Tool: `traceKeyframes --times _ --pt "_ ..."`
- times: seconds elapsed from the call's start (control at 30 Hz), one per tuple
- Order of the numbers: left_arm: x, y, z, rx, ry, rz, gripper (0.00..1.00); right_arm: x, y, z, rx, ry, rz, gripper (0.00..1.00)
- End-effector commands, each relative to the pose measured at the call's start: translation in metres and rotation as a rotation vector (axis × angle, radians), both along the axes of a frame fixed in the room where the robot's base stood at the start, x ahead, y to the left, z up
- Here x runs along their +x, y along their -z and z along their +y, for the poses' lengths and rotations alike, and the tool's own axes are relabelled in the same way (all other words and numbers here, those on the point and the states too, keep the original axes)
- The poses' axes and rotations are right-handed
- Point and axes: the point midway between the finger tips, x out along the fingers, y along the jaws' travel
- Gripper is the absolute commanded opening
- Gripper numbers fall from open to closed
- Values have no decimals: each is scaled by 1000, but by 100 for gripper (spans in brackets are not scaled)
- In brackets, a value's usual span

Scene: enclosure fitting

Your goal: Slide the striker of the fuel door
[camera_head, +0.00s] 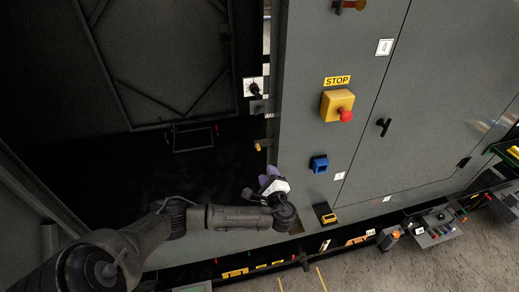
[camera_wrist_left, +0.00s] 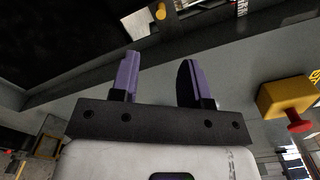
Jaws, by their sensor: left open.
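My left gripper (camera_head: 268,181) is in front of the lower left part of the grey cabinet front, near the edge of the dark opening. Its purple fingers also show in the left wrist view (camera_wrist_left: 160,70), spread apart with nothing between them. A small yellow-orange knob (camera_head: 259,146) sits on the edge of the opening, a little above the gripper. It also shows ahead of the fingers in the wrist view (camera_wrist_left: 160,12), apart from them. I cannot tell for sure whether this knob is the striker of the fuel door. My right gripper is out of view.
A yellow stop box (camera_head: 335,103) with a red button sticks out to the right. A blue fitting (camera_head: 319,164) and a black door handle (camera_head: 383,127) are also on the front. A black rotary switch (camera_head: 254,88) is above the knob. The dark opening lies to the left.

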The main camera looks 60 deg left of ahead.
Motion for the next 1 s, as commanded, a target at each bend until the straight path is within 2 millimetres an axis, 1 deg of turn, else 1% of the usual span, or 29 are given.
traceKeyframes --times 0.17,0.4,0.6,0.8,1.0 --pt "8 -4 26 3 -3 1 42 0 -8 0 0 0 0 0" --pt "22 -3 69 1 -2 1 42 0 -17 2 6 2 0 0" --pt "31 -2 99 -1 -2 -1 42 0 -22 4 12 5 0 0" --pt "38 -1 117 -2 -1 -1 42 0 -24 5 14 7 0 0" --pt "40 -1 125 -3 1 -1 42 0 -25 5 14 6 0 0"
